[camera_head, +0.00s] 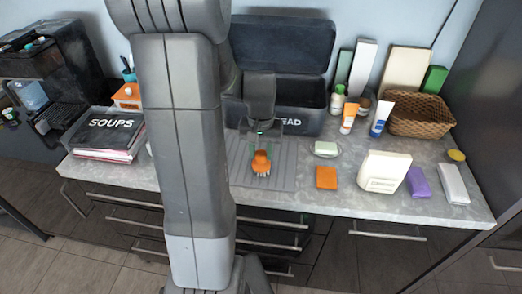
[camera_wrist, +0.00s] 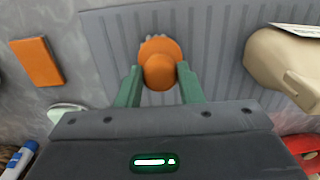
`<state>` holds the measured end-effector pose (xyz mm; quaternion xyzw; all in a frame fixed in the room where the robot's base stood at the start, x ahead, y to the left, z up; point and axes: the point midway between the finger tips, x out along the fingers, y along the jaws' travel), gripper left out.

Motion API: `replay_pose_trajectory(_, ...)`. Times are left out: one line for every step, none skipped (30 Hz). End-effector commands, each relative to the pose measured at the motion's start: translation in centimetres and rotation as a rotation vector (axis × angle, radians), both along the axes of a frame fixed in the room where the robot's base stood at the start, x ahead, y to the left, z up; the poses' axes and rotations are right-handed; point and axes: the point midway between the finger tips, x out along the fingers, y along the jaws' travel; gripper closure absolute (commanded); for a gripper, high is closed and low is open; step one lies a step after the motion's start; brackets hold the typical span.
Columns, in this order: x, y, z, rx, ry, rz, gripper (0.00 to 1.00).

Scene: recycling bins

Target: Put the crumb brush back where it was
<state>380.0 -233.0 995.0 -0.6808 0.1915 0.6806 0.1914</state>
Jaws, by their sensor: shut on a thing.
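The crumb brush (camera_head: 261,164) has a round orange top and pale bristles underneath. In the wrist view the crumb brush (camera_wrist: 160,60) is between the two green fingers, with the grey ribbed mat (camera_wrist: 110,38) behind it. My gripper (camera_head: 263,150) is shut on the brush and points down over the mat (camera_head: 282,178). I cannot tell whether the bristles touch the mat. My gripper (camera_wrist: 160,78) covers part of the brush's sides in the wrist view.
Behind the gripper stands an open black bread bin (camera_head: 298,120). To the right are an orange block (camera_head: 326,178), a soap dish (camera_head: 325,149), a cream container (camera_head: 384,172) and a wicker basket (camera_head: 420,118). My arm hides the mat's left side; a beige object (camera_wrist: 282,65) shows there in the wrist view.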

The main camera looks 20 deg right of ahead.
Motion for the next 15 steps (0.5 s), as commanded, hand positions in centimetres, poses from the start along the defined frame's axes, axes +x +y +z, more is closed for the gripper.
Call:
replay_pose_trajectory(-0.03, 0.02, -0.20, 0.001, 0.001, 0.000, 0.92)
replay_pose_trajectory(-0.03, 0.02, -0.23, 0.000, 0.000, 0.000, 0.92)
replay_pose_trajectory(-0.02, 0.01, -0.23, 0.000, 0.000, 0.000, 0.92)
replay_pose_trajectory(-0.01, 0.01, -0.22, 0.000, 0.000, 0.000, 0.92)
replay_pose_trajectory(-0.01, 0.01, -0.21, 0.000, 0.000, 0.000, 0.92)
replay_pose_trajectory(-0.01, 0.01, -0.21, 0.000, 0.000, 0.000, 0.92)
replay_pose_trajectory(-0.01, 0.01, -0.20, 0.000, 0.000, 0.000, 0.92)
replay_pose_trajectory(-0.01, 0.01, -0.24, 0.000, 0.000, 0.000, 0.92)
replay_pose_trajectory(-0.01, 0.01, -0.35, 0.000, 0.000, 0.000, 0.92)
replay_pose_trajectory(-0.01, 0.01, -0.47, 0.000, 0.000, 0.000, 0.92)
replay_pose_trajectory(-0.01, 0.01, -0.59, 0.000, 0.000, 0.000, 0.92)
replay_pose_trajectory(-0.01, 0.01, -0.54, 0.000, 0.000, 0.000, 0.63)
replay_pose_trajectory(-0.01, 0.01, -0.48, 0.000, 0.000, 0.000, 0.57)
replay_pose_trajectory(-0.01, 0.01, -0.48, 0.000, 0.000, 0.000, 0.51)
replay_pose_trajectory(-0.01, 0.01, -0.47, 0.000, 0.000, 0.000, 0.45)
